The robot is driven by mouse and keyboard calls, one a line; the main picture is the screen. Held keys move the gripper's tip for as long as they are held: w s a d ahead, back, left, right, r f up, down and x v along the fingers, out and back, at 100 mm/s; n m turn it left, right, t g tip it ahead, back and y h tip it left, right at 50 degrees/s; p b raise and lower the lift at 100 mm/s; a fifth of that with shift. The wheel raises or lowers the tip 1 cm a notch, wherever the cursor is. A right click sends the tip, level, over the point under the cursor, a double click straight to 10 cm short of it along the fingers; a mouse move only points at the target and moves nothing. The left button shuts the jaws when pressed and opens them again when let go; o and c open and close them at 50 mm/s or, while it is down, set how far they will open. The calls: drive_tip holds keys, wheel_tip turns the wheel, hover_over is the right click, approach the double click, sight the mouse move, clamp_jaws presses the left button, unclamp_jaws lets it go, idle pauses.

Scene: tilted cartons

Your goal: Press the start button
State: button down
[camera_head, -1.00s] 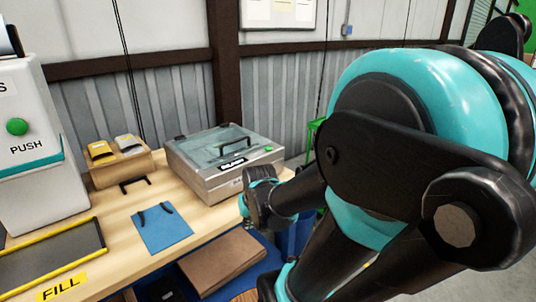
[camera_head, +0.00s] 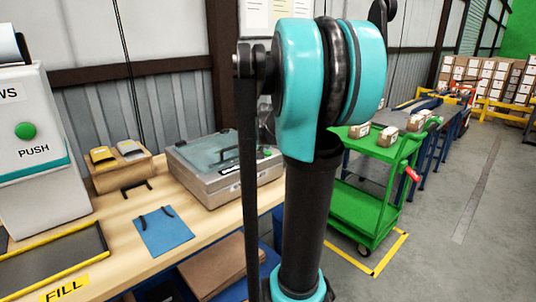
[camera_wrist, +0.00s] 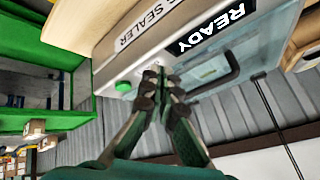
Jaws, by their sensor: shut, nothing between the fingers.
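The bag sealer (camera_head: 235,188) is a grey box with a clear lid and black handle on the wooden bench. A green button (camera_head: 266,152) shows at its right front corner. In the wrist view the sealer (camera_wrist: 205,72) appears upside down, with a black READY label and the green button (camera_wrist: 123,86). My gripper (camera_wrist: 160,74) is shut and empty, its tips in front of the sealer, just right of the button in that view. I cannot tell whether the tips touch the sealer.
A white machine (camera_head: 40,150) with a green PUSH button (camera_head: 25,130) stands at the left. A tray (camera_head: 55,262), a blue sheet (camera_head: 162,232) and a small wooden holder (camera_head: 118,172) lie on the bench (camera_head: 115,215). A green cart (camera_head: 365,190) stands right of my arm.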

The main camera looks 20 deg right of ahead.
sight(269, 153)
drive_tip(key=w+d+r+m+t, duration=0.1)
drive_tip(key=w+d+r+m, duration=0.2)
drive_tip(key=w+d+r, duration=0.4)
drive_tip(key=shift+w+d+t+h, duration=0.3)
drive_tip(key=shift+w+d, duration=0.7)
drive_tip(key=shift+d, duration=0.25)
drive_tip(key=shift+f, duration=0.1)
drive_tip(key=shift+f, duration=4.35)
drive_tip(key=shift+f, duration=0.2)
drive_tip(key=shift+f, duration=0.2)
drive_tip(key=shift+f, duration=0.45)
drive_tip(key=shift+r, duration=0.85)
